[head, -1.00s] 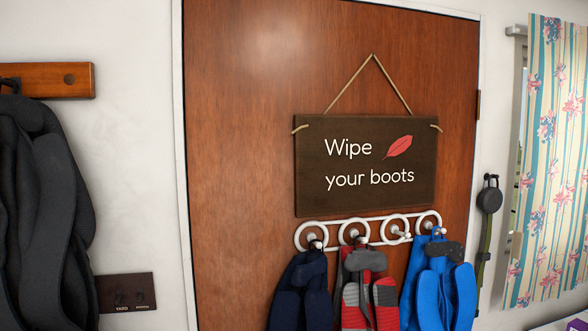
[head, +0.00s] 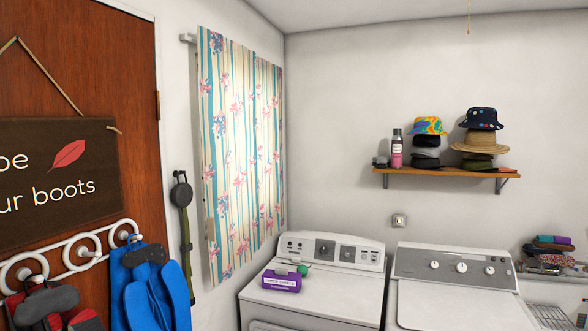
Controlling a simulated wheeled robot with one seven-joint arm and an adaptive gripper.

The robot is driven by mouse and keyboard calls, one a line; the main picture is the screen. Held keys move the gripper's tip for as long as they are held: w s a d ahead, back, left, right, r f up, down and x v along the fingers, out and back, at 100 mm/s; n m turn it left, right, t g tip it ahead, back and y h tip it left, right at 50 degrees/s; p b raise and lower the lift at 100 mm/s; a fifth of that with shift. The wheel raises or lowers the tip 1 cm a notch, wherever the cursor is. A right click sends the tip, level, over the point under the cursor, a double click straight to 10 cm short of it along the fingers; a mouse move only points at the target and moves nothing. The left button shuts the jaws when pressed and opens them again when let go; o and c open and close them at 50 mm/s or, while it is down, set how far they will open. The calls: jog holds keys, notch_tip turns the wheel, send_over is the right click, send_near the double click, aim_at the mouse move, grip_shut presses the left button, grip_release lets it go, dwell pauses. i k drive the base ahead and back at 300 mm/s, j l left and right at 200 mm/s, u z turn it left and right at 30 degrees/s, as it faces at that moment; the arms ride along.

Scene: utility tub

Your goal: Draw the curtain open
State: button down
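A floral, striped curtain (head: 240,150) in cream, teal and pink hangs on the wall to the right of the door in the head view. It hangs from a rod whose grey end bracket (head: 187,38) shows at its upper left. The curtain covers nearly all of the window behind it. Its lower edge hangs free, above and to the left of the white washing machine. My gripper is not in view.
A white washer (head: 312,290) with a purple box (head: 282,281) stands right of the curtain. Another white machine (head: 455,290) stands beside it. A wall shelf (head: 445,173) holds hats.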

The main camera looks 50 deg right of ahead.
aim_at(227, 68)
jog(key=z, duration=1.25)
